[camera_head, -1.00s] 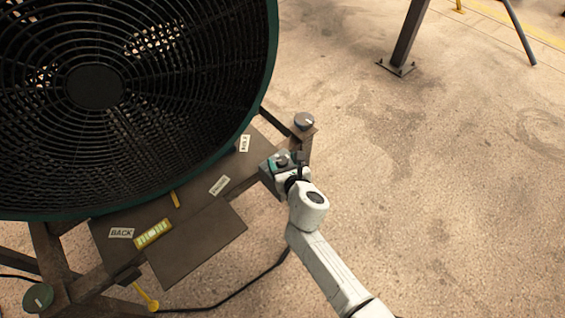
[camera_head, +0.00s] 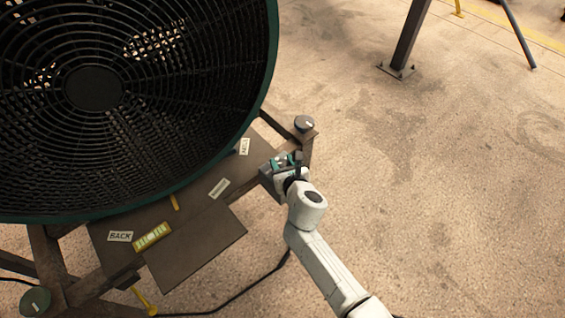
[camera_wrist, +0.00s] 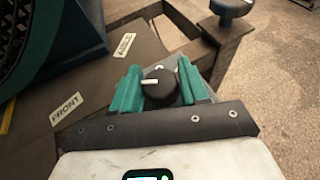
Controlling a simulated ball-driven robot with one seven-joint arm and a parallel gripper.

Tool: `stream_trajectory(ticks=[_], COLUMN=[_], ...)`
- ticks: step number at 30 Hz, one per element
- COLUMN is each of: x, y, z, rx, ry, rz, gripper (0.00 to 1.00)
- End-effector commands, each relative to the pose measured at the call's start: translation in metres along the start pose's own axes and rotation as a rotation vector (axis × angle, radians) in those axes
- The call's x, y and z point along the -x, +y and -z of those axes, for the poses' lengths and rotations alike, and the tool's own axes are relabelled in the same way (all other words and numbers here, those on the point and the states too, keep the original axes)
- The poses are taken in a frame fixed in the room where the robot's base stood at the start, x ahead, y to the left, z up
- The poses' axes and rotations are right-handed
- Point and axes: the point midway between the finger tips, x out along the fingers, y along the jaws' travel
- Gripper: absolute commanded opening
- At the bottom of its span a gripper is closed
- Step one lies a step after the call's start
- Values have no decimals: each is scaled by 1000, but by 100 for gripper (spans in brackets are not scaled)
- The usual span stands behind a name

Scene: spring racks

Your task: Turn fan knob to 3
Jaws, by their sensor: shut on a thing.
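The large round fan (camera_head: 94,88) with a black grille and green rim fills the left of the head view. A dark round knob (camera_wrist: 159,90) with a white pointer mark sits between my gripper's teal fingers in the wrist view. The mark points roughly left in that view. My gripper (camera_head: 286,162) is at the right end of the fan's stand and is shut on this knob, one finger on each side. In the head view my gripper largely hides the knob. No numbers around the knob can be read.
Another dark knob (camera_head: 304,123) stands on the stand's corner beyond my gripper. The brown stand board (camera_head: 203,243) carries white labels, including BACK (camera_head: 120,236), and a yellow level (camera_head: 152,237). A cable crosses the floor below. Open floor lies to the right.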

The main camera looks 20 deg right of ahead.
Motion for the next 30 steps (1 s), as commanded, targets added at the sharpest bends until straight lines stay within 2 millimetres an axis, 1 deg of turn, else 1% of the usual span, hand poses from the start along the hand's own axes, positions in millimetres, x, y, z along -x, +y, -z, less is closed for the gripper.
stream_trajectory(ticks=[8,14,20,30], x=[0,-2,-2,-2], y=[1,1,2,3], z=[2,3,3,0], rx=[-9,-45,-106,-230], ry=[0,-2,-3,-3], rz=[23,108,257,554], gripper=[14,14,14,14])
